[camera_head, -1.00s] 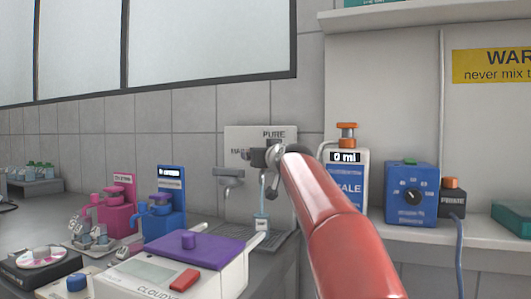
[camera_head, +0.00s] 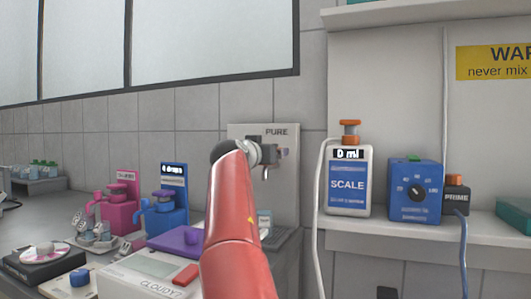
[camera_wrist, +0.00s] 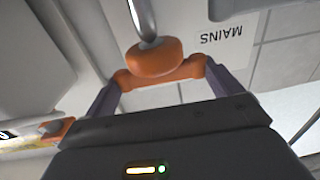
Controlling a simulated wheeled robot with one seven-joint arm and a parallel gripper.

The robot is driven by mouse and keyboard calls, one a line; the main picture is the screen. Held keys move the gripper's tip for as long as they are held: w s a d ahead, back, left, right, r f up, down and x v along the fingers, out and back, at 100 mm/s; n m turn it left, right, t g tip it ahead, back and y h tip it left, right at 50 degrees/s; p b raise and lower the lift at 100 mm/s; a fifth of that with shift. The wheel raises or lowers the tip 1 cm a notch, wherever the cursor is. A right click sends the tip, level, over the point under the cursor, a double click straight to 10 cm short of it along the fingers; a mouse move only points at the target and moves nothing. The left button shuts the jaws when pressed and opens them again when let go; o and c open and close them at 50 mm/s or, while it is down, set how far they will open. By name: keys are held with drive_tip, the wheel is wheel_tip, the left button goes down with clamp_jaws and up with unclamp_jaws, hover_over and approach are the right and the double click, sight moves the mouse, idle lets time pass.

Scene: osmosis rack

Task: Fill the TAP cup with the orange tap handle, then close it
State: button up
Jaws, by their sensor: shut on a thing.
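An orange tap handle (camera_wrist: 152,58) on a metal stem shows in the wrist view, beside a panel marked MAINS. My gripper (camera_wrist: 161,72) is shut on this orange handle, its two dark fingers on either side. In the head view my red arm reaches to the wall board (camera_head: 290,190) marked PURE and covers its left part. The handle and most of my gripper are hidden there. A small cup with a blue-and-white label (camera_head: 264,218) stands below the board, partly behind my arm. Its label and water level cannot be read.
A purple-lidded CLOUDY device (camera_head: 140,278) stands in front on the counter. Pink (camera_head: 120,212) and blue (camera_head: 167,218) dispensers stand left. A SCALE bottle (camera_head: 348,182) and a blue dial box (camera_head: 415,190) stand on the right shelf.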

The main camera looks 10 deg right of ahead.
drive_tip(key=shift+w+a+m+g+h+p, duration=0.15)
drive_tip(key=shift+m+g+h+p, duration=0.45)
drive_tip(key=shift+m+g+h, duration=0.45)
drive_tip(key=shift+h, duration=0.35)
drive_tip(key=o, duration=0.7)
drive_tip(key=shift+f, duration=0.1)
drive_tip(key=b+v, duration=0.3)
drive_tip(key=v, duration=0.5)
drive_tip(key=shift+b, duration=0.3)
